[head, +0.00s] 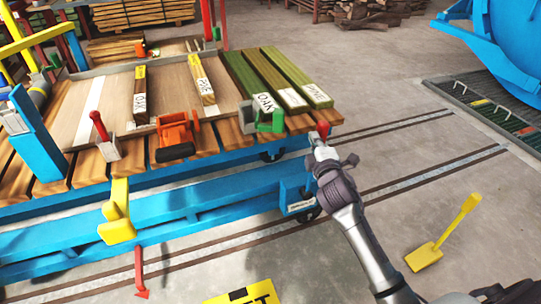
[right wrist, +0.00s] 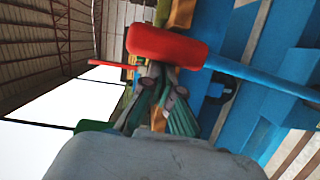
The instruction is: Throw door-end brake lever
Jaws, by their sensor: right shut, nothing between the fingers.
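A red lever grip (head: 323,130) shows at the near right corner of the blue trolley (head: 170,200). In the right wrist view the red grip (right wrist: 167,46) is large, and a blue bar (right wrist: 265,78) runs right from beside it. I take this as the door-end brake lever, on the side toward the blue vessel. My right gripper (head: 319,150) is shut and empty, its tips close to the red grip. The gripper (right wrist: 156,88) shows just below the grip in the wrist view; I cannot tell whether they touch. My left gripper is not in view.
Planks marked OAK and PINE (head: 203,75) lie on the trolley, with an orange clamp (head: 175,135) and a green clamp (head: 270,122) along its edge. The blue round vessel (head: 515,60) is at upper right. Floor between is mostly clear.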

